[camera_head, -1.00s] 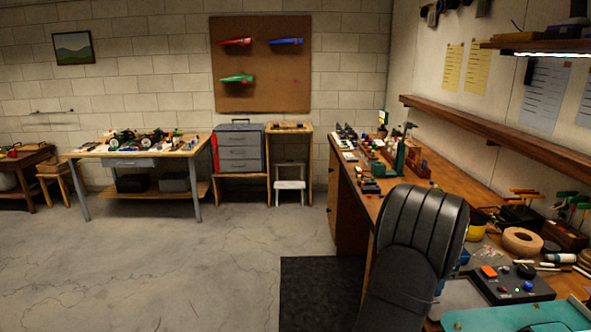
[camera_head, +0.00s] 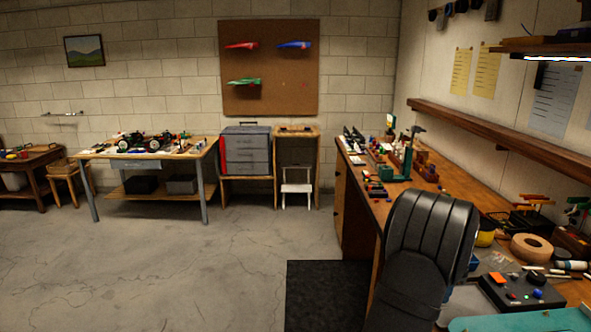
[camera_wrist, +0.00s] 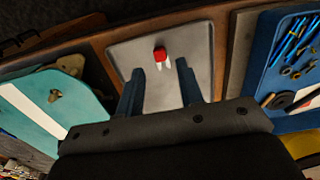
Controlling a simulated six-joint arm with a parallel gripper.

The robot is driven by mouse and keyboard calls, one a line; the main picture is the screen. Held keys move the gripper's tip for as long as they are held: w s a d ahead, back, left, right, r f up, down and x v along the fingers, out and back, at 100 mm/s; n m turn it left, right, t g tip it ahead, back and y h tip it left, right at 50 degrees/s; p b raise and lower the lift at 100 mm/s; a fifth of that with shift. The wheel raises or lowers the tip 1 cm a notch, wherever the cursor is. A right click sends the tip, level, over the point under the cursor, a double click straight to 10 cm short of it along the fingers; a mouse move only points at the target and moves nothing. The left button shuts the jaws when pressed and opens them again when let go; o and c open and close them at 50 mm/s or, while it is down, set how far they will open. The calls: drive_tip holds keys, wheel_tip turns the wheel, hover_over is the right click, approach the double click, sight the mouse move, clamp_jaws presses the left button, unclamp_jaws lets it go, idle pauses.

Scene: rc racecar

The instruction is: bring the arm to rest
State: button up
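My gripper (camera_wrist: 160,68) shows in the wrist view, with two dark blue fingers standing apart. Nothing is between the fingers that I can see as held. A small red piece with white prongs (camera_wrist: 161,53) lies on a grey tray (camera_wrist: 122,54), just beyond the fingertips and apart from them.
In the wrist view, a teal mat (camera_wrist: 72,82) is at left and a blue tray (camera_wrist: 262,76) with pens at right. Floor (camera_head: 190,270) at left is clear.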

wheel_tip(320, 180, down, 3)
drive_tip(key=shift+f, duration=0.15)
wheel_tip(320, 180, up, 11)
wheel_tip(320, 180, down, 12)
drive_tip(key=shift+r, duration=0.15)
drive_tip(key=r, duration=0.3)
drive_tip(key=s+r, duration=0.1)
drive_tip(key=r, duration=0.1)
drive_tip(key=shift+d, duration=0.25)
drive_tip(key=s+d+r, duration=0.1)
drive_tip(key=s+r, duration=0.1)
drive_tip(key=s, duration=0.1)
drive_tip(key=s+d+r, duration=0.1)
drive_tip(key=s+r, duration=0.1)
drive_tip(key=s, duration=0.1)
drive_tip(key=s+d+r, duration=0.1)
drive_tip(key=s+r, duration=0.1)
drive_tip(key=s, duration=0.1)
drive_tip(key=shift+s+d, duration=0.2)
drive_tip(key=shift+d, duration=0.15)
drive_tip(key=s+a+f, duration=0.1)
drive_tip(key=a, duration=0.5)
drive_tip(key=s+a+f, duration=0.2)
drive_tip(key=a, duration=0.3)
drive_tip(key=shift+s+a+f+m, duration=0.25)
drive_tip(key=shift+a+m, duration=0.05)
drive_tip(key=shift+a, duration=0.1)
